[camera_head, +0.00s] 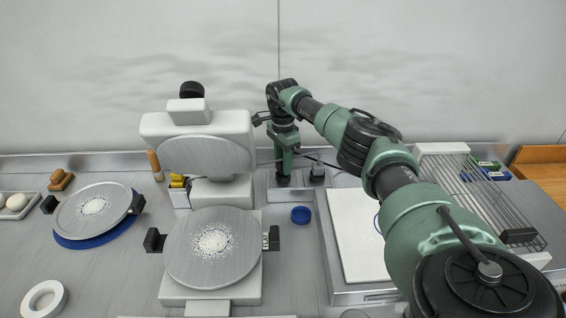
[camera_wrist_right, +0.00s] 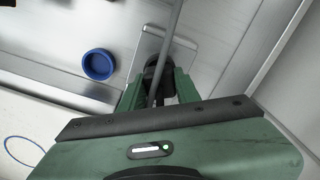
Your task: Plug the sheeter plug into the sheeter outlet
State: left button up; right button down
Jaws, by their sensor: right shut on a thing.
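My right gripper (camera_head: 284,178) points down at the back of the counter, over a metal plate (camera_head: 300,194) by the wall. In the right wrist view the gripper (camera_wrist_right: 157,88) is shut on a black plug (camera_wrist_right: 156,66) with a grey cable running from it. The plug is at the edge of the metal plate (camera_wrist_right: 148,43); I cannot tell whether it is seated in an outlet. The outlet face is hidden by the plug and fingers. Another dark fitting (camera_head: 318,172) stands on the plate to the right. My left gripper is not in view.
A white machine (camera_head: 240,130) with a round floured plate (camera_head: 212,262) stands left of the gripper. A white board (camera_head: 358,235) and a wire rack (camera_head: 488,200) are to the right. The back wall is close behind.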

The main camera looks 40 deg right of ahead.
jog(key=shift+f+b, duration=0.3)
jog(key=shift+f, duration=0.2)
jog(key=c, duration=0.9)
grip_release()
jog(key=shift+c, duration=0.2)
jog(key=shift+r, duration=0.15)
jog(key=shift+r+p, duration=2.95)
jog(key=shift+r, duration=1)
